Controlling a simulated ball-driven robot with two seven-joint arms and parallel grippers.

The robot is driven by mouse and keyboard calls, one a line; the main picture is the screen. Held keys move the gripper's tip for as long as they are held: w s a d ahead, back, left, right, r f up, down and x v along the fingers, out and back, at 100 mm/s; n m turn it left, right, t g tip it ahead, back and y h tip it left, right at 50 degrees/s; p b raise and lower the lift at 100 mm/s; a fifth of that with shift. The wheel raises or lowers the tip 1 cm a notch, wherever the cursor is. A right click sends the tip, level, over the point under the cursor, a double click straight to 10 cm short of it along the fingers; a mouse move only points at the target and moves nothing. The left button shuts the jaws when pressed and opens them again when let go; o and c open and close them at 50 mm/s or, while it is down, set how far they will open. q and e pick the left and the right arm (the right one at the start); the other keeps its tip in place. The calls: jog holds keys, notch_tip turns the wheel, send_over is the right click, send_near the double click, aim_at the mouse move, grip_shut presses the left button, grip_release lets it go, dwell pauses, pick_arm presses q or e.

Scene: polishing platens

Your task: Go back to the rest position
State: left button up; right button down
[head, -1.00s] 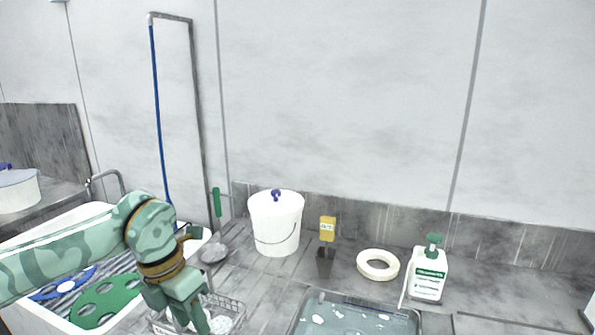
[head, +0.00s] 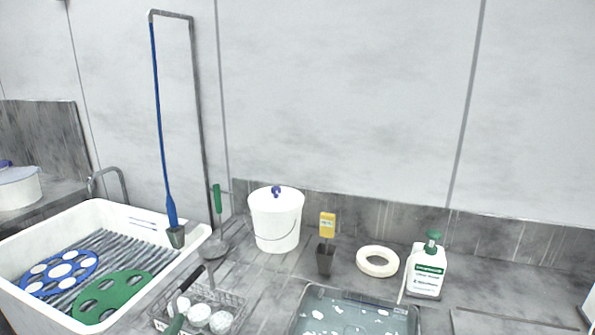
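Neither of my grippers shows in the head view, and no part of my arms is visible there. The white sink (head: 190,250) at the left holds a blue disc with holes (head: 62,272) and a green disc with holes (head: 112,296) on its ribbed floor. A wire basket (head: 236,299) at the front holds several white round pieces (head: 221,322) and a dark-handled tool. Whether either gripper is open or holds anything cannot be seen.
A lidded white bucket (head: 275,222), a dark cup (head: 325,261) under a yellow piece (head: 327,225), a cream ring (head: 377,262) and a pump bottle (head: 427,272) stand along the back. A shallow tray (head: 310,300) lies in front. A blue hose (head: 160,120) hangs over the sink.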

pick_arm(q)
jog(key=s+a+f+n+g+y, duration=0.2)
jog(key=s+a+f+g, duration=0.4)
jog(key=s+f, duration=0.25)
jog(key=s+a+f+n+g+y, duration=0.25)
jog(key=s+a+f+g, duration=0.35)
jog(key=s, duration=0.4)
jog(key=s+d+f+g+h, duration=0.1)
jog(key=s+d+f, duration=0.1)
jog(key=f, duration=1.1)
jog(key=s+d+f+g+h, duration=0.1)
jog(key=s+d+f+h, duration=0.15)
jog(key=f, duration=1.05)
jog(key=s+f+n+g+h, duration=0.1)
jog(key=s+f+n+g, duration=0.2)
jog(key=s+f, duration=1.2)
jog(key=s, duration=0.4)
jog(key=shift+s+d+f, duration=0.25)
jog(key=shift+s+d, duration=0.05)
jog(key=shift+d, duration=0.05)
